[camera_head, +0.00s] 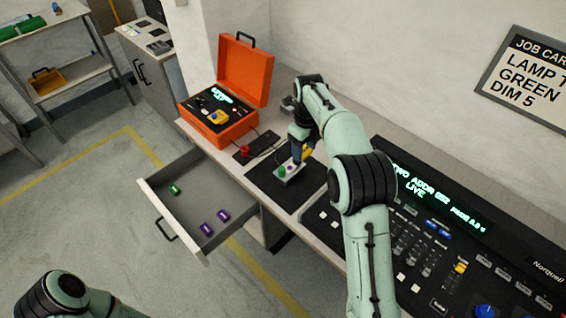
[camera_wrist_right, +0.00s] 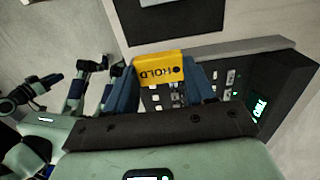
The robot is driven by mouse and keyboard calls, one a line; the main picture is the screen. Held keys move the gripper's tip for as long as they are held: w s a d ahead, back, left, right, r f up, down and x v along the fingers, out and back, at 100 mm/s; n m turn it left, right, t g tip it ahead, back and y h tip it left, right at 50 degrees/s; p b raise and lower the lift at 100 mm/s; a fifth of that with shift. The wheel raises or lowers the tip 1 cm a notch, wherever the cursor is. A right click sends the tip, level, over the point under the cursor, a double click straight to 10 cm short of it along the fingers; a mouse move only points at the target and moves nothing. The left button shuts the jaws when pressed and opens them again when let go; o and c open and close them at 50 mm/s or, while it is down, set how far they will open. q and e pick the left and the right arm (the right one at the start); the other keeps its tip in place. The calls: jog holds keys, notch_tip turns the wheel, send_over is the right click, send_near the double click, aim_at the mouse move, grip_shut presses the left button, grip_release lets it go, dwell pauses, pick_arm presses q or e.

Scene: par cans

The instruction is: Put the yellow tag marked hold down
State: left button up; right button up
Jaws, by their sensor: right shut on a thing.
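The yellow tag marked HOLD (camera_wrist_right: 158,72) is between the blue fingers of my right gripper (camera_wrist_right: 165,88). In the head view, a small part of the tag (camera_head: 307,153) shows beside my right gripper (camera_head: 298,150), which points down over the black mat (camera_head: 262,183). I cannot tell whether the tag touches anything below. My left arm shows at the bottom left of the head view; its gripper cannot be made out clearly.
An open orange case (camera_head: 245,72) stands on the bench at the back. An open drawer (camera_head: 190,222) juts out on the left with green and purple pieces inside. A lighting console (camera_head: 440,235) fills the right. The black mat has bare room around the grey box.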

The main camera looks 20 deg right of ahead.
jog(key=shift+w+f, duration=0.1)
jog(key=shift+f, duration=0.2)
notch_tip(320, 180, down, 8)
jog(key=b, duration=0.2)
send_over(300, 192)
notch_tip(300, 192, down, 7)
jog(key=shift+d+r, duration=0.15)
jog(key=shift+r, duration=0.05)
pick_arm(q)
jog(key=shift+s+f, duration=1.25)
jog(key=shift+f, duration=0.15)
pick_arm(e)
jog(key=shift+f, duration=2.35)
jog(key=shift+f, duration=0.2)
jog(key=o, duration=1)
